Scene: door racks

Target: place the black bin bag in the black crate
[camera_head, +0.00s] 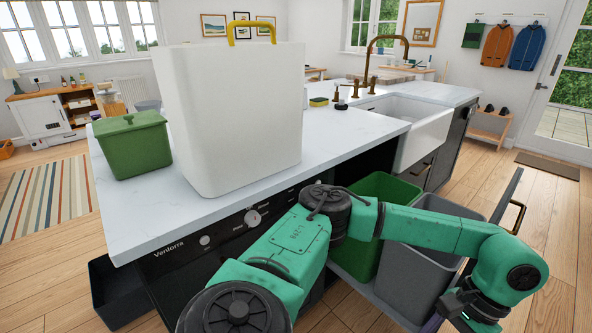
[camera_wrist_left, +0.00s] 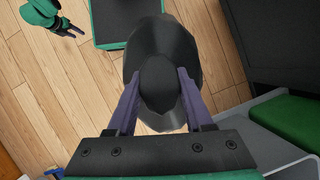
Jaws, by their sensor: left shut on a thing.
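The black bin bag (camera_wrist_left: 160,42) shows in the left wrist view, with its gathered neck between the purple fingers of my left gripper (camera_wrist_left: 160,85). The gripper is shut on it. In the head view my left arm reaches across to the right, and my left gripper (camera_head: 437,322) is at the bottom edge beside the grey bin; the bag is out of that view. The black crate (camera_head: 112,292) stands on the floor at the lower left, partly hidden by the counter. My right gripper (camera_wrist_left: 70,29) shows small in the left wrist view, its fingers apart and empty.
A pull-out holds a green bin (camera_head: 376,190) and a grey bin (camera_head: 415,262) below the counter (camera_head: 240,190). A tall white container (camera_head: 235,120) and a green lidded caddy (camera_head: 134,145) stand on the counter. Open wooden floor (camera_head: 545,215) lies to the right.

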